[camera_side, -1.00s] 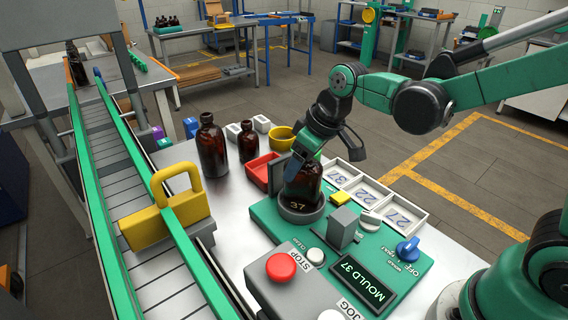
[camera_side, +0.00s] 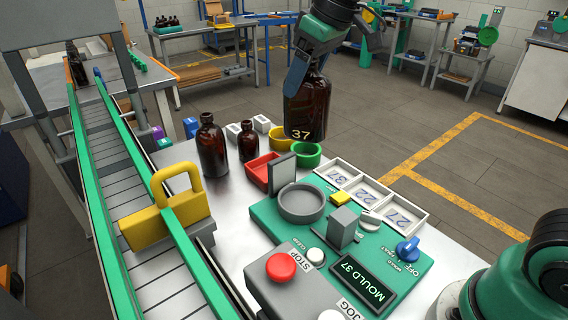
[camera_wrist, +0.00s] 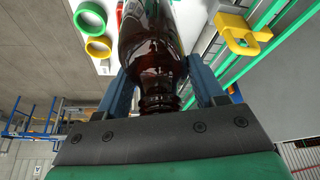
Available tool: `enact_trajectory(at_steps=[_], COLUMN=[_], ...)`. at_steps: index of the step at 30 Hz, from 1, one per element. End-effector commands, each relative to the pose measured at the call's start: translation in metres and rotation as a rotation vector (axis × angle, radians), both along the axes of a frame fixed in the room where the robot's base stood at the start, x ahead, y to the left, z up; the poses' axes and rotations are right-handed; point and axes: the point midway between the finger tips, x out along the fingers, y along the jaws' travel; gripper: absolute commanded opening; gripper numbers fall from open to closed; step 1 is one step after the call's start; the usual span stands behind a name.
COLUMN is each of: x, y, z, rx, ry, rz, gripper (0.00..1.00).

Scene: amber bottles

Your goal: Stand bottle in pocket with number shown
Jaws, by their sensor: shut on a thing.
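An amber bottle (camera_side: 308,105) with the number 37 near its base is held upright in the air, above the far side of the green machine. My gripper (camera_side: 305,60) is shut on it near the neck; the blue fingers grip it on both sides in the wrist view (camera_wrist: 155,85). The round grey seat (camera_side: 301,203) on the green machine (camera_side: 268,215) is empty. The display (camera_side: 362,283) reads MOULD 37. A white tray (camera_side: 408,226) has pockets with number cards 37, 22 and 27, seen upside down; the pockets hold no bottles.
Two amber bottles, one large (camera_side: 212,148) and one small (camera_side: 248,142), stand left of a red bin (camera_side: 262,172). A conveyor (camera_side: 120,185) with a yellow guard (camera_side: 168,212) runs along the left.

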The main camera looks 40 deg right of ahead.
Motion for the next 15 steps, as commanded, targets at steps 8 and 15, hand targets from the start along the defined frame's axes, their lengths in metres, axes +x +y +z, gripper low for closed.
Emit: enact_trajectory(at_steps=[8,15], x=[0.001,0.016], y=[0.000,-0.039], z=[0.042,0.045], rx=[0.000,0.000], ry=[0.000,0.001], rz=[0.000,-0.160], gripper=[0.00,0.00])
